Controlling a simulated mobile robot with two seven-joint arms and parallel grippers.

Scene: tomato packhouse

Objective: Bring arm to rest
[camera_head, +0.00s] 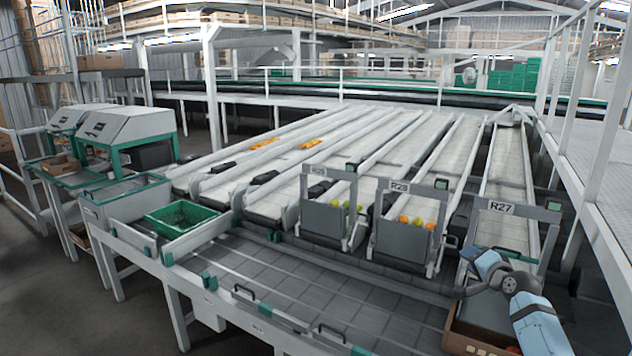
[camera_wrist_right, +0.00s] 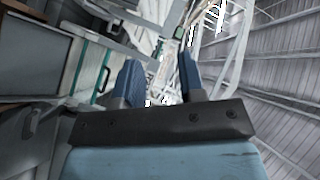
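My right arm (camera_head: 538,325) comes in from the lower right in the head view, blue with a grey joint. Its blue end (camera_head: 487,264) is in front of the chute marked R27 (camera_head: 503,208), above a brown cardboard box (camera_head: 472,341). The fingers are too small to make out there. In the right wrist view my right gripper (camera_wrist_right: 160,78) has two blue fingers standing apart, with nothing between them. My left arm and left gripper are not in view.
A grey roller table (camera_head: 330,306) runs along the front, mostly clear. A green crate (camera_head: 182,217) stands at its left end. A white railing and walkway (camera_head: 612,170) run along the right.

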